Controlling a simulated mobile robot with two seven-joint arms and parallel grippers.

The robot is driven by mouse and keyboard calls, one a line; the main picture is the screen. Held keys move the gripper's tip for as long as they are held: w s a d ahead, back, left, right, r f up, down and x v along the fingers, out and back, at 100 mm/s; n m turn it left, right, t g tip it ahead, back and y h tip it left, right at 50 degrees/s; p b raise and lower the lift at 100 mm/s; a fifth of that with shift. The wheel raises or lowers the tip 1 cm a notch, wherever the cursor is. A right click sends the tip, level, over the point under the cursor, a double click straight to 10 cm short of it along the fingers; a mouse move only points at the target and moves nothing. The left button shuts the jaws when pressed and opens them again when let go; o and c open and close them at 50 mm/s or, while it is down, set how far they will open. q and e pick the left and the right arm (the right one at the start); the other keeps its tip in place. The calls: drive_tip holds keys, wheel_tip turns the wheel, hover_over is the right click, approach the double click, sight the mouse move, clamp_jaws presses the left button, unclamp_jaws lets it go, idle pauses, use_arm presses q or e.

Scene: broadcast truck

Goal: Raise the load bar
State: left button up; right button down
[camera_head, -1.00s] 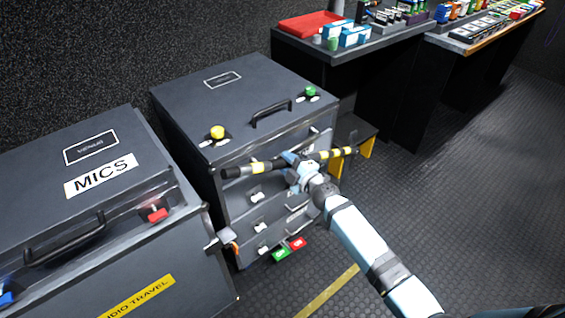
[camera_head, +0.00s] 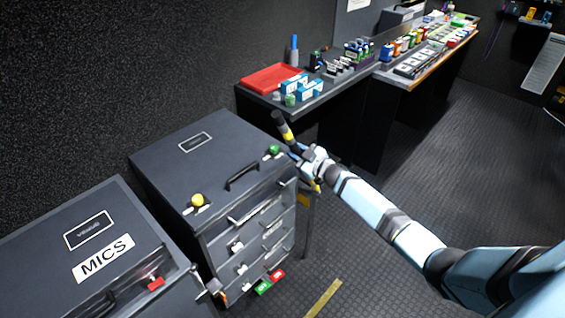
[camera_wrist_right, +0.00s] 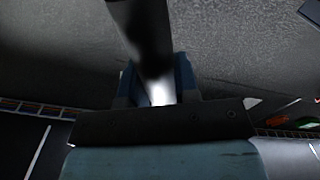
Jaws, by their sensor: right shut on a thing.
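The load bar (camera_head: 282,124) is a black rod with yellow bands. In the head view it stands tilted at the right front corner of the drawer case, its upper end above the case top and leaning left. My right gripper (camera_head: 308,160) is shut on the bar. In the right wrist view the dark bar (camera_wrist_right: 146,35) runs between the two blue fingers of the gripper (camera_wrist_right: 157,90). The bar's lower part is mostly hidden behind my gripper. My left gripper is not in view.
The drawer case (camera_head: 165,170) has a yellow knob (camera_head: 198,200) and a green knob (camera_head: 273,151) on top. The MICS case (camera_head: 60,225) stands at left. A bench (camera_head: 305,104) with a red tray (camera_head: 272,78) is behind the bar. The floor at right is clear.

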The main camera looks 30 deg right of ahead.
drive_tip(key=shift+m, duration=0.7)
drive_tip(key=d, duration=0.1)
drive_tip(key=w+d+r, duration=0.1)
drive_tip(key=d+r+p, duration=0.1)
drive_tip(key=d, duration=0.1)
drive_tip(key=shift+w, duration=0.25)
drive_tip(key=shift+w+d+r+m, duration=0.1)
drive_tip(key=shift+w+d+m, duration=0.05)
drive_tip(key=shift+d, duration=0.25)
drive_tip(key=shift+w+d+m, duration=0.1)
drive_tip(key=shift+d+m, duration=0.05)
drive_tip(key=shift+d, duration=0.2)
drive_tip(key=c, duration=0.9)
unclamp_jaws()
drive_tip(key=shift+o, duration=0.2)
drive_tip(key=shift+s, duration=0.1)
drive_tip(key=v, duration=1.3)
drive_tip(key=shift+s+b, duration=0.3)
drive_tip(key=shift+b, duration=0.15)
